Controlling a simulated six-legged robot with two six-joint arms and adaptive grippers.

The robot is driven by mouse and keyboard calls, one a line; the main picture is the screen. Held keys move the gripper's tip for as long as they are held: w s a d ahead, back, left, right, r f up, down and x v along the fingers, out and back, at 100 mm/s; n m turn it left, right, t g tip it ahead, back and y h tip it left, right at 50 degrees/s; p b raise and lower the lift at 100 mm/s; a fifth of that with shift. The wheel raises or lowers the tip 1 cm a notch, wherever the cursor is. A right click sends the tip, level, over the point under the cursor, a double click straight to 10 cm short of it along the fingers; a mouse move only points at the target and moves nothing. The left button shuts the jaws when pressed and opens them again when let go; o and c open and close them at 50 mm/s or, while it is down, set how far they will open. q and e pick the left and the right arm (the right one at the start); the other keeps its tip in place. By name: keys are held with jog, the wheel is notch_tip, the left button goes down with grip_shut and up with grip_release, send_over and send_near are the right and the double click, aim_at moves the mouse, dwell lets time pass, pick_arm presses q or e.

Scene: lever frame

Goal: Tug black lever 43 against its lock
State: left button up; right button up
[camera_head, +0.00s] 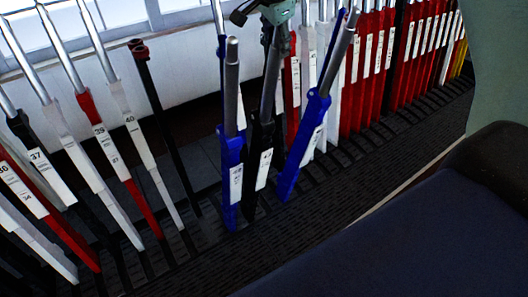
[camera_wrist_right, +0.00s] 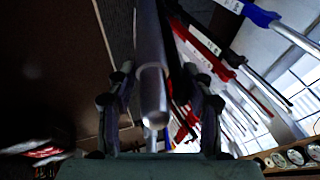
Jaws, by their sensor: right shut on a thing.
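The black lever (camera_head: 258,160) stands between two blue levers, with a white number plate whose figures are too small to read surely. It has a bare steel handle (camera_head: 270,88). My right gripper (camera_head: 276,32) is at the upper part of this handle, shut on it. In the right wrist view the steel handle (camera_wrist_right: 152,85) runs between the two dark fingers of the right gripper (camera_wrist_right: 157,100). The handle's top end is partly hidden by the gripper in the head view. My left gripper is not in view.
A blue lever (camera_head: 231,175) stands close on the left and another blue lever (camera_head: 303,150) leans close on the right. Red and white levers (camera_head: 375,70) stand packed farther right. A short black lever (camera_head: 160,105) and white lever 40 (camera_head: 145,155) stand left. Windows are behind.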

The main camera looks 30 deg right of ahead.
jog(key=shift+w+r, duration=0.35)
jog(key=shift+r, duration=0.05)
grip_shut()
jog(key=shift+w+r+t+p, duration=0.2)
jog(key=shift+r+t+p, duration=0.05)
jog(key=shift+t+p, duration=0.1)
jog(key=shift+s+f+b, duration=0.15)
jog(key=shift+f+b, duration=0.05)
jog(key=shift+b, duration=0.2)
jog(key=o, duration=0.9)
grip_release()
jog(key=shift+w, duration=0.2)
jog(key=shift+o, duration=1.4)
jog(key=shift+w+f, duration=0.2)
jog(key=shift+w, duration=0.05)
jog(key=shift+o, duration=0.5)
jog(key=shift+s, duration=0.4)
